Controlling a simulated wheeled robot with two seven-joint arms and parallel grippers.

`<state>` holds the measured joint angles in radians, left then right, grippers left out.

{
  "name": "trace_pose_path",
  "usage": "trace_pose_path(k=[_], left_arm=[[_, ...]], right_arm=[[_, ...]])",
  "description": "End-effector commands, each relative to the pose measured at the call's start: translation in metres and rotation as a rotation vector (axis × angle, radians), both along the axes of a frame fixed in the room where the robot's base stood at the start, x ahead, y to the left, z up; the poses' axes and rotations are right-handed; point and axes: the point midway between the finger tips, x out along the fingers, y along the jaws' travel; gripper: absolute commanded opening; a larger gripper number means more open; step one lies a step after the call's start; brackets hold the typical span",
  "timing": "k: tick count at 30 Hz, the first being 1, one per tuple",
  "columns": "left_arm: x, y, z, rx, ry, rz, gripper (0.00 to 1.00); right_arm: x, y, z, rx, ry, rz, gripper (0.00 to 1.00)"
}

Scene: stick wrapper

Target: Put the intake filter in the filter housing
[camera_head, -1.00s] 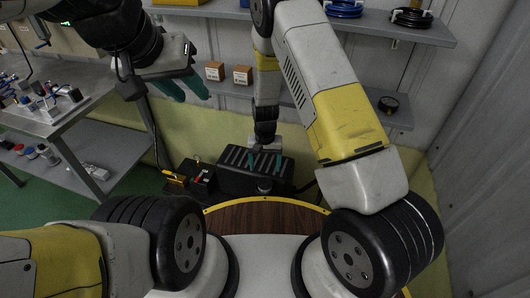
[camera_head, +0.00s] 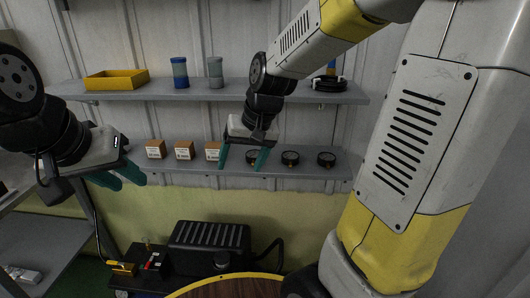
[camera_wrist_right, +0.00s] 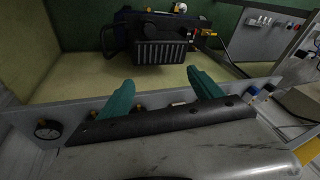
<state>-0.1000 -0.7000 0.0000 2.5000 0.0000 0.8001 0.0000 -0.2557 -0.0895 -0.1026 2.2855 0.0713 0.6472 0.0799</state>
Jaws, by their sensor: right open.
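My right gripper (camera_head: 243,157) is in front of the lower wall shelf, its two teal fingers spread and nothing between them. The right wrist view shows the same open fingers (camera_wrist_right: 163,92). A blue cylinder (camera_head: 180,73) and a grey cylinder (camera_head: 215,73) stand upright on the upper shelf, above and left of this gripper; I cannot tell whether either is the intake filter. A black ribbed unit (camera_head: 208,238) stands low by the wall, also seen in the wrist view (camera_wrist_right: 160,50); I cannot tell whether it holds the filter housing. My left gripper (camera_head: 118,177) hangs at the left, its finger gap unclear.
The upper shelf (camera_head: 260,93) also carries a yellow tray (camera_head: 117,79) and a black coil (camera_head: 328,84). The lower shelf (camera_head: 310,172) holds small boxes (camera_head: 184,150) and round black gauges (camera_head: 290,158) close to my right gripper. A grey bench (camera_head: 45,245) stands at the left.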

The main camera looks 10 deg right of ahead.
Motion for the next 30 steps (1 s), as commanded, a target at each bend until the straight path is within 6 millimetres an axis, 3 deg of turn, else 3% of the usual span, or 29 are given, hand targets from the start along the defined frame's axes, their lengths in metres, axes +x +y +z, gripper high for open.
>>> trace_pose_path(k=[1, 6, 12, 17, 30], left_arm=[[0.000, 0.000, 0.000, 0.000, 0.000, 0.000, 0.34], [0.000, 0.000, 0.000, 0.000, 0.000, 0.000, 0.34], [0.000, 0.000, 0.000, 0.000, 0.000, 0.000, 0.34], [0.000, 0.000, 0.000, 0.000, 0.000, 0.000, 0.34], [0.000, 0.000, 0.000, 0.000, 0.000, 0.000, 0.34]], right_arm=[[-0.016, -0.010, 0.020, 0.003, -0.044, -0.001, 0.75], [-0.069, -0.036, 0.058, -0.018, -0.154, 0.009, 0.75], [-0.113, -0.052, 0.075, -0.057, -0.238, 0.011, 0.75], [-0.125, -0.057, 0.077, -0.073, -0.260, 0.012, 0.75], [-0.125, -0.057, 0.077, -0.073, -0.262, 0.012, 0.75]])
